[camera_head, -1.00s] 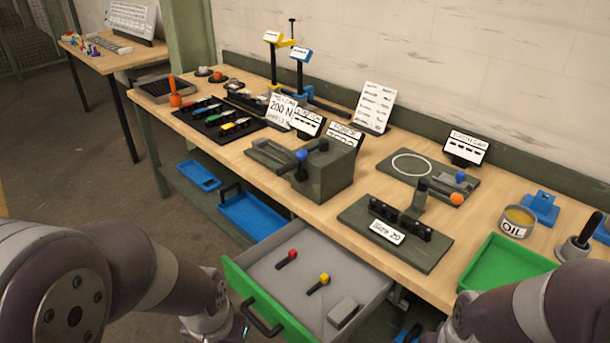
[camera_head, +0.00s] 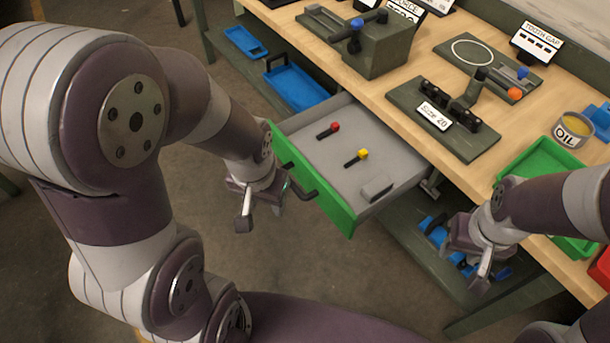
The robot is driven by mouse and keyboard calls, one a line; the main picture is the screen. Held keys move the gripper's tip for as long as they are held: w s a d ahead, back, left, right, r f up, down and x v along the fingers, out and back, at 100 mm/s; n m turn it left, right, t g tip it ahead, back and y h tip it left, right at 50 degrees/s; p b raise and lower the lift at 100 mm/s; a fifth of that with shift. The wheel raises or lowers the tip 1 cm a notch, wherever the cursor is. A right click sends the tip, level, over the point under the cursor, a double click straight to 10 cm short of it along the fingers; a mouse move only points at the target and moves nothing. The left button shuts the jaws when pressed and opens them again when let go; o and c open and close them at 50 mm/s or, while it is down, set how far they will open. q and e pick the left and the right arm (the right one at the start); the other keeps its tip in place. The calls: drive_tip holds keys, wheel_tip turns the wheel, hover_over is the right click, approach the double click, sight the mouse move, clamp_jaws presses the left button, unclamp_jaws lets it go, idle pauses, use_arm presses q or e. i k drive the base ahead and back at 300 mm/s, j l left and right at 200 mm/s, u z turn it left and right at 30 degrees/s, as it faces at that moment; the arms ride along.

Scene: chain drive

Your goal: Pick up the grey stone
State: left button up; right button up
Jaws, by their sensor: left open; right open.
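The grey stone (camera_head: 377,188), a small flat block, lies in the open drawer (camera_head: 385,152) near its right front corner. A red-tipped piece (camera_head: 329,131) and a yellow-tipped piece (camera_head: 357,158) lie apart from it in the same drawer. My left gripper (camera_head: 261,214) is open and empty, pointing down in front of the drawer's green front, left of the stone. My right gripper (camera_head: 472,266) is open and empty, to the right of the drawer beside the bench edge. Neither gripper touches the stone.
The drawer's green front with a black handle (camera_head: 300,182) stands out from the bench. Blue trays (camera_head: 296,84) sit on the lower shelf. On the bench are a "Size 20" fixture (camera_head: 445,118), a vice-like block (camera_head: 377,45), a green tray (camera_head: 540,160) and an oil tin (camera_head: 572,131).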

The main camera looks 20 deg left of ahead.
sight(371, 192)
drive_tip(key=z, duration=2.5)
drive_tip(key=u, duration=2.4)
drive_tip(key=i+z, duration=0.2)
drive_tip(key=z, duration=0.15)
drive_tip(key=i+z, duration=0.2)
drive_tip(key=z, duration=0.15)
drive_tip(key=i+j+z, duration=0.15)
drive_tip(key=z, duration=0.15)
